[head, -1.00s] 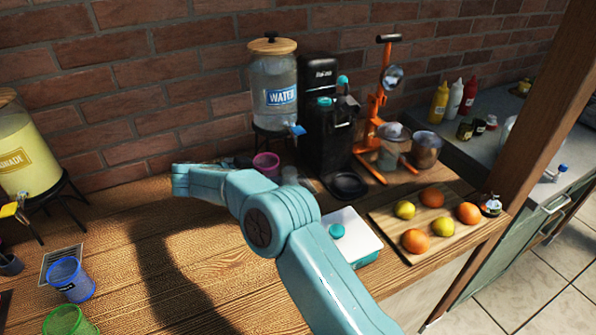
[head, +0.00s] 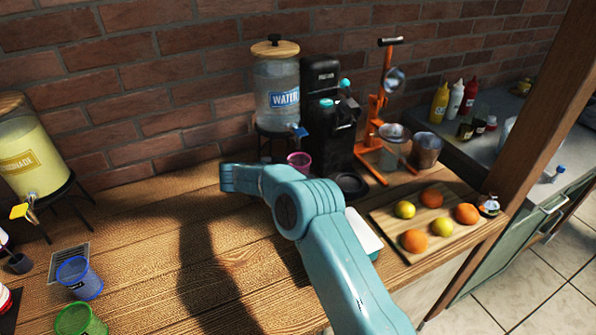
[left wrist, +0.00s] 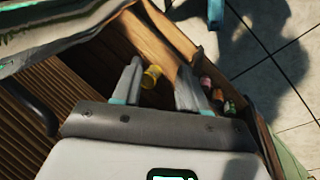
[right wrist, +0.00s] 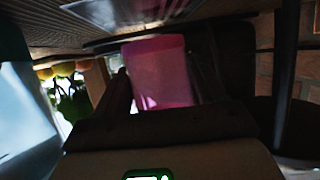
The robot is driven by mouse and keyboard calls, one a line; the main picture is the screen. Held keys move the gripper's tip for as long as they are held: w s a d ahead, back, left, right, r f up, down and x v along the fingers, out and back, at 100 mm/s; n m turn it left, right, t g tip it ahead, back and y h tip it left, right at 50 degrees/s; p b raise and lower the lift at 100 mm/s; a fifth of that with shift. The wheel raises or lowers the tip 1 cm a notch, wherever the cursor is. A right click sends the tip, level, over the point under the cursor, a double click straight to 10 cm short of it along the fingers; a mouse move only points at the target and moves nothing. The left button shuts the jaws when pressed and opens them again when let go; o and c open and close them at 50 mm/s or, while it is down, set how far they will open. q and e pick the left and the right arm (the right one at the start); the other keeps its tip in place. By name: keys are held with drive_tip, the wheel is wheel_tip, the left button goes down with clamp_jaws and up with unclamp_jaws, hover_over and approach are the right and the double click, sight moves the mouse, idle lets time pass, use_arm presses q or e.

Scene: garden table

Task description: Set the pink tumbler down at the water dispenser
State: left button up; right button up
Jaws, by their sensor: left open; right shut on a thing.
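The pink tumbler (head: 299,162) shows in the head view just below the blue tap (head: 300,132) of the water dispenser (head: 276,72); my arm hides its lower part. I cannot tell whether its base touches the table. In the right wrist view my right gripper (right wrist: 164,85) is shut on the pink tumbler (right wrist: 162,65), one finger on each side. In the head view its fingers are mostly hidden by my own arm. My left gripper (left wrist: 158,85) is open and empty in the left wrist view, outside the head view.
A black coffee machine (head: 325,115) stands close right of the dispenser. An orange press (head: 375,130) and a board (head: 385,222) with fruit are further right. A lemonade dispenser (head: 30,155), a blue tumbler (head: 78,280) and a green tumbler (head: 80,320) are at left. The middle table is clear.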

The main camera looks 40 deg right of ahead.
drive_tip(key=shift+w+d+f, duration=0.1)
drive_tip(key=shift+w+f, duration=0.05)
drive_tip(key=shift+f, duration=0.5)
drive_tip(key=o, duration=1.1)
drive_tip(key=shift+r, duration=0.3)
drive_tip(key=b+v, duration=0.2)
drive_tip(key=v, duration=1)
drive_tip(key=shift+r, duration=0.25)
